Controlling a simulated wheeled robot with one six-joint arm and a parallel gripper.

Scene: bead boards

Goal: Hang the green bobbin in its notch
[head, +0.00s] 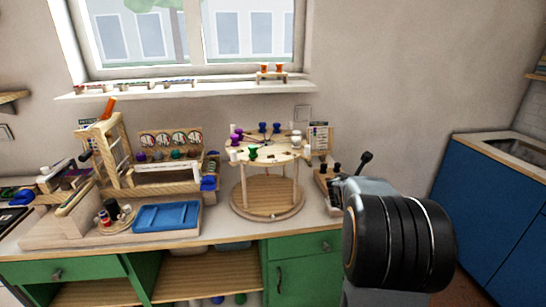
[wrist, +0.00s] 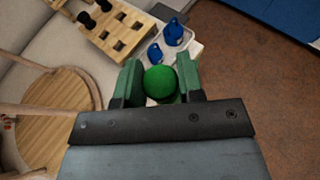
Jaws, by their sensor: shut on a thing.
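In the wrist view, the green bobbin (wrist: 160,82) shows as a round green end between the two green-padded fingers of my gripper (wrist: 159,72). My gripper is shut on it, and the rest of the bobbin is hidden. In the head view, the round wooden stand (head: 268,197) has a top disc with purple, blue, white and green bobbins around its rim. One green bobbin (head: 252,153) sits at the front of that rim. The stand's lower disc (wrist: 50,118) is at the left in the wrist view. My arm hides my gripper and the held bobbin in the head view.
A wooden board with square holes (wrist: 120,46) and black pegs lies ahead of my gripper, beside a white tray with blue pieces (wrist: 173,33). Left of the stand are a blue tray (head: 166,217) and a wooden loom-like frame (head: 125,150). The floor at right is clear.

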